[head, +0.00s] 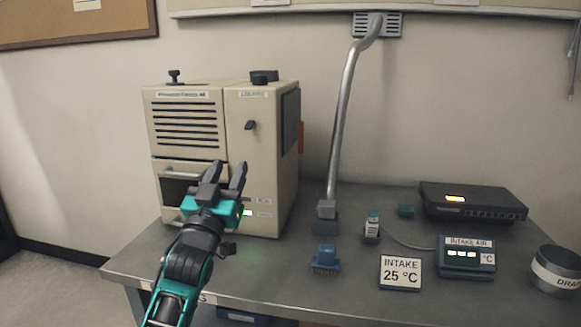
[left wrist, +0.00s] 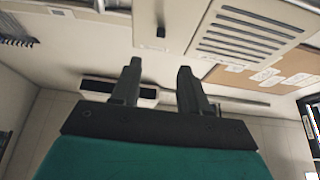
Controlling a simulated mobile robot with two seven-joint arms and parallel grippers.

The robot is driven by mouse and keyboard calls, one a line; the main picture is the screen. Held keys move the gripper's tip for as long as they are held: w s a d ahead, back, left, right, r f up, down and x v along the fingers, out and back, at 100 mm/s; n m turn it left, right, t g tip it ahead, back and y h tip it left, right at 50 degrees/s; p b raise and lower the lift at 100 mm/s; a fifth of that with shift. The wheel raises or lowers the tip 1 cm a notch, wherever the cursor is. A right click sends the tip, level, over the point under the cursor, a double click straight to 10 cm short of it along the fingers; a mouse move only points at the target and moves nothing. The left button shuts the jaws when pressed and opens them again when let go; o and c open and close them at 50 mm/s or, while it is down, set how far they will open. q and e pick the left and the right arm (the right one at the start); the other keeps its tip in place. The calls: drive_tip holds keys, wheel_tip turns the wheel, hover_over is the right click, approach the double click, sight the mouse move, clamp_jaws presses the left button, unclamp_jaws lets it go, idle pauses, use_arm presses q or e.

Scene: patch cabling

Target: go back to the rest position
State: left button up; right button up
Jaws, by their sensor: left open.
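My left gripper (head: 225,178) is raised in front of the beige cabinet at the left of the table in the head view. Its two dark fingers point up and stand apart, with nothing between them. In the left wrist view the fingers (left wrist: 155,85) also show apart and empty, with the wall and ceiling beyond. The beige cabinet (head: 270,150) has a vented upper panel and a dark opening low at the left, which my gripper partly hides. My right gripper is not in either view.
On the grey table (head: 330,280) stand a blue-based brush (head: 326,258), a small bottle (head: 372,228), an intake sign (head: 400,272), a display box (head: 466,257), a black flat box (head: 472,202) and a drum (head: 556,270). A metal pipe (head: 345,115) rises behind them.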

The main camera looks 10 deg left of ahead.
use_arm(q)
drive_tip(key=s+d+f+g, duration=0.1)
drive_tip(key=s+f+g, duration=0.1)
drive_tip(key=s+f, duration=0.35)
drive_tip(key=s+d+f+m+g+h, duration=0.1)
drive_tip(key=s+f+g, duration=0.1)
drive_tip(key=f, duration=0.7)
drive_tip(key=s+d+f+g, duration=0.1)
drive_tip(key=s+f+g, duration=0.15)
drive_tip(key=f, duration=0.55)
drive_tip(key=s+d+f+m+g+h, duration=0.1)
drive_tip(key=s+d+f+g, duration=0.15)
drive_tip(key=s+f, duration=0.5)
drive_tip(key=s+d+f+g, duration=0.1)
drive_tip(key=s+f+g, duration=0.3)
drive_tip(key=s, duration=0.6)
wheel_tip(320, 180, up, 8)
drive_tip(key=s+a+p, duration=0.2)
drive_tip(key=p, duration=1.1)
drive_tip(key=shift+a+y+p, duration=0.2)
drive_tip(key=shift+y+p, duration=0.15)
drive_tip(key=shift+y, duration=0.05)
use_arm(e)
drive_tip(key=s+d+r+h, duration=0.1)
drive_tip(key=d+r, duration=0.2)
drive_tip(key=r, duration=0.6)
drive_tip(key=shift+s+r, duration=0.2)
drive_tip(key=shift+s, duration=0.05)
